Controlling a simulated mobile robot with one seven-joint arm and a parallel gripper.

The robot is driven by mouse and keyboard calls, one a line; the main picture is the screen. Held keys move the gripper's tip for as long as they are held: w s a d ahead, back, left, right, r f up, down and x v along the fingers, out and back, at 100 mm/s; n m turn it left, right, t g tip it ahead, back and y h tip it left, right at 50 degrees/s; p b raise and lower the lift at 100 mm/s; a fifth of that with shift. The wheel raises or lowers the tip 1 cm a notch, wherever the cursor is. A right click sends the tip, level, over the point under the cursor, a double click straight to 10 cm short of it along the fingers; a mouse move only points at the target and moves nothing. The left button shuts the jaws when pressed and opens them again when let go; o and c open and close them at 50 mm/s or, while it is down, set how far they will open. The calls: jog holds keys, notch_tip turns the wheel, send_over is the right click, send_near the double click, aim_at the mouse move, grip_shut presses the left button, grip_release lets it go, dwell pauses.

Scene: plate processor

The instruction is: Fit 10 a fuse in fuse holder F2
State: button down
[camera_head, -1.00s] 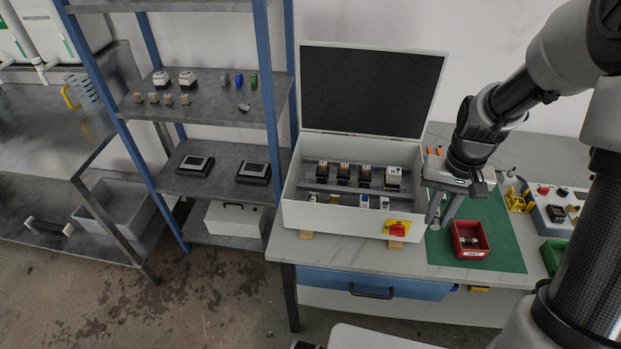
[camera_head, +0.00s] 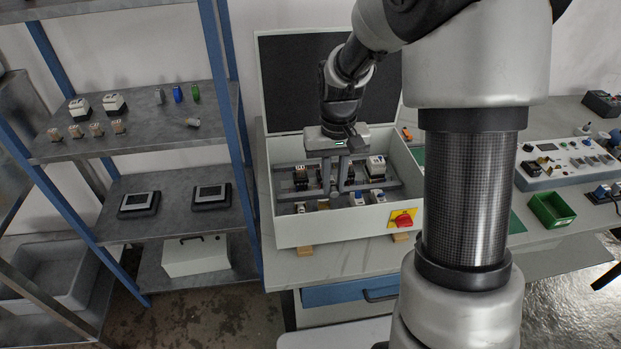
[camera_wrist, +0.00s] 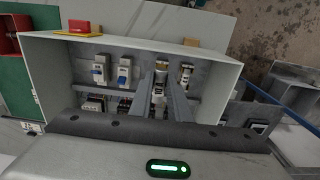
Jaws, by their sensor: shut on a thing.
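My gripper (camera_head: 334,190) points down inside the open grey control cabinet (camera_head: 345,228), over its front row of devices. In the wrist view my gripper (camera_wrist: 162,92) has its fingertips close together on a small pale fuse (camera_wrist: 160,87), partly hidden by the fingers. The fingertips line up with one of two narrow fuse holders, the inner one (camera_wrist: 161,66). The outer fuse holder (camera_wrist: 186,73) stands beside it; it also shows in the head view (camera_head: 300,207). I cannot read their labels, nor tell whether the fuse touches the holder.
Two blue-and-white devices (camera_wrist: 98,70) share the front row. A back row of dark relays (camera_head: 301,178) and a white device (camera_head: 376,167) stand close to my fingers. The cabinet walls surround them. A red-yellow switch (camera_head: 403,218) sits on the front wall.

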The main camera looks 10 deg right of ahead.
jog(key=w+f+p, duration=0.1)
jog(key=p, duration=0.1)
jog(key=w+p, duration=0.1)
jog(key=p, duration=0.1)
jog(key=shift+w+a+f+p, duration=0.1)
jog(key=shift+a+f+p, duration=0.05)
jog(key=shift+f+p, duration=0.25)
jog(key=shift+w+a+f+p, duration=0.15)
jog(key=shift+f+p, duration=0.3)
jog(key=shift+p, duration=0.35)
jog(key=shift+f+b, duration=1.8)
jog(key=shift+f, duration=1.55)
jog(key=shift+f+b, duration=0.5)
jog(key=shift+b, duration=0.25)
jog(key=c, duration=1.6)
grip_release()
